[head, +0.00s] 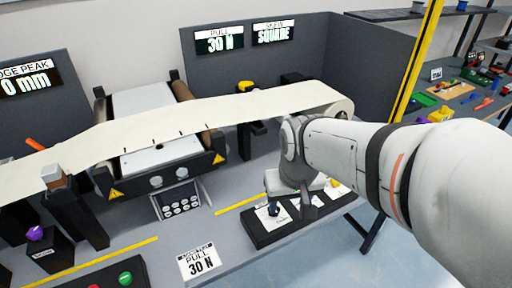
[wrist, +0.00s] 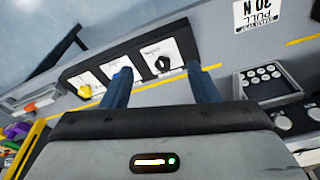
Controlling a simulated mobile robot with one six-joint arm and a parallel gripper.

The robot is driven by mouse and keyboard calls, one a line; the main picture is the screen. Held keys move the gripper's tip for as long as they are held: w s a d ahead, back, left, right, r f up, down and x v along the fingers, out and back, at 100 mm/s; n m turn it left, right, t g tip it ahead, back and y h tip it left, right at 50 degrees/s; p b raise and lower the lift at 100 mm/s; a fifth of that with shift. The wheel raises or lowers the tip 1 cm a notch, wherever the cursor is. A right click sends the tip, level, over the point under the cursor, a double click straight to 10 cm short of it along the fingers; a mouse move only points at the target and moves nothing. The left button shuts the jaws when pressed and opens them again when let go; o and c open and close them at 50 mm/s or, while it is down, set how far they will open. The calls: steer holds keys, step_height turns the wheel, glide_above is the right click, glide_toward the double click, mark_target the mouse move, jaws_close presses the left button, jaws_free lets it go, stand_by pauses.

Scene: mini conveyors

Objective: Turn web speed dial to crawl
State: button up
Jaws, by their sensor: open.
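A dark panel (wrist: 108,70) carries a row of white plates with knobs. A black pointer knob (wrist: 162,63) sits on the plate nearest the pull card. The plate lettering is too small to read, so I cannot tell which is the web speed dial. My gripper (wrist: 158,68) is open above the panel, its fingertips appearing either side of the black knob. In the head view my gripper (head: 287,204) partly hides the panel (head: 262,238).
A cream web (head: 230,107) runs over rollers behind the panel. A "PULL 30 N" card (head: 199,261) and a button box (head: 178,200) lie to the left. Displays (head: 219,40) stand at the back. A side bench (head: 470,110) with loose items is at right.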

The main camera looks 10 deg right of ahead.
steer(key=w+f+p, duration=0.1)
steer(key=w+f, duration=0.1)
steer(key=w, duration=0.1)
steer(key=w+f+g+p, duration=0.1)
steer(key=w+f, duration=0.1)
steer(key=w, duration=0.2)
steer(key=w+f+g+p, duration=0.1)
steer(key=w+f, duration=0.2)
steer(key=shift+w, duration=0.3)
step_height(320, 180, down, 8)
steer(key=shift+w+r+p, duration=0.1)
steer(key=shift+p, duration=0.2)
steer(key=shift+c, duration=0.5)
